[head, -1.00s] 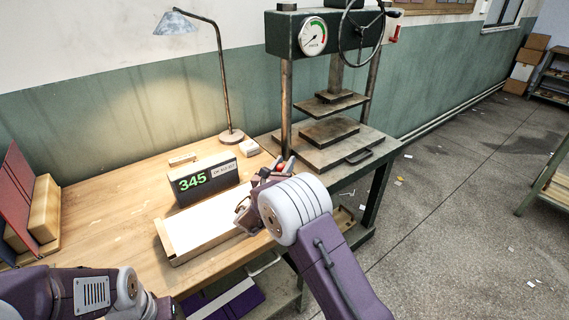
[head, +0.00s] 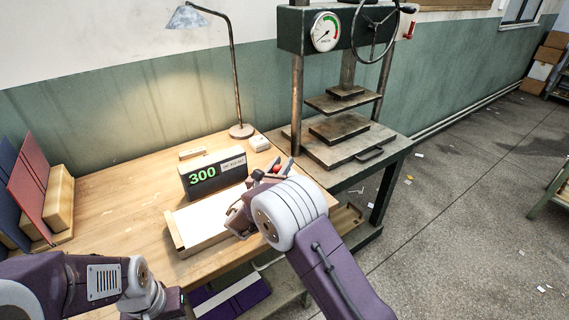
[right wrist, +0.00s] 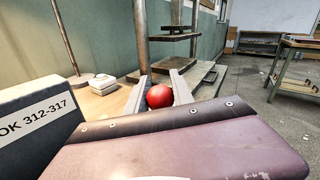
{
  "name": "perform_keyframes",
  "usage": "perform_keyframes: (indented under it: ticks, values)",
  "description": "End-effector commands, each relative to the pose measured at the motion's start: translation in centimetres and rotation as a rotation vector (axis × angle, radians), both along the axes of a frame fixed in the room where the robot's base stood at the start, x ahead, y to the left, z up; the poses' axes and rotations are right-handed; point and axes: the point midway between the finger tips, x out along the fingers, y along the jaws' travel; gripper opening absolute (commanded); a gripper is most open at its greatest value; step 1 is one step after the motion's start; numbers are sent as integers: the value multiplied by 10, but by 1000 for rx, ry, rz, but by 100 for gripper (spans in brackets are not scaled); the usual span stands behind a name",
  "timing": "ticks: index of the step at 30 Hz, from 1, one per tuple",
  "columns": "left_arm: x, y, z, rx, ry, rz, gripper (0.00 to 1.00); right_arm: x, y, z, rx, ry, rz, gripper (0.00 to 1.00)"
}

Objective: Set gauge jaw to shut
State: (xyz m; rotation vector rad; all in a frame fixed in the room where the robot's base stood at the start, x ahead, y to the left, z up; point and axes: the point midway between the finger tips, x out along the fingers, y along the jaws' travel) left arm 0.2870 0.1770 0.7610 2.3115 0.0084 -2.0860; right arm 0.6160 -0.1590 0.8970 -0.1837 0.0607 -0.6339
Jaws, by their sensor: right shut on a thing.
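The gauge (head: 212,174) is a dark box on the wooden bench, its green display reading 300. Its label in the right wrist view (right wrist: 38,120) reads OK 312-317. A pale tray (head: 178,228) with a white sheet lies in front of it. My right gripper (head: 274,169) is at the gauge's right end, shut on a red knob (right wrist: 159,96), which sits between the two fingers in the wrist view. What the knob joins to is hidden by my gripper. My left arm shows at the lower left; its fingers are not visible.
A press (head: 345,130) with a dial and handwheel stands behind and right of my right gripper. A lamp (head: 236,85) and a small white block (head: 259,143) are behind the gauge. Upright boards (head: 28,190) stand at the left. Open floor lies right.

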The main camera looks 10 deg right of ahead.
Motion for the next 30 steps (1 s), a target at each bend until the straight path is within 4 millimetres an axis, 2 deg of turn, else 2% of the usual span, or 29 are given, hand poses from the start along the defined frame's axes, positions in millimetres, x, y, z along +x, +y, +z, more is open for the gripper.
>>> perform_keyframes:
  ticks: [1, 3, 13, 24, 30]
  values:
    - [0, 0, 0, 0, 0, 0, 25, 0, 2, -2, 0, 5, 6, 37]
    - [0, 0, 0, 0, 0, 0, 25, 0, 2, -2, 0, 5, 5, 50]
    - [0, 0, 0, 0, 0, 0, 25, -3, 4, -1, 0, 4, 5, 50]
    - [0, 0, 8, 0, 0, 0, 25, -62, 49, 0, -2, 4, 8, 50]
    - [0, 0, 8, 0, 0, 0, 25, -74, 56, -1, -1, 4, 5, 50]
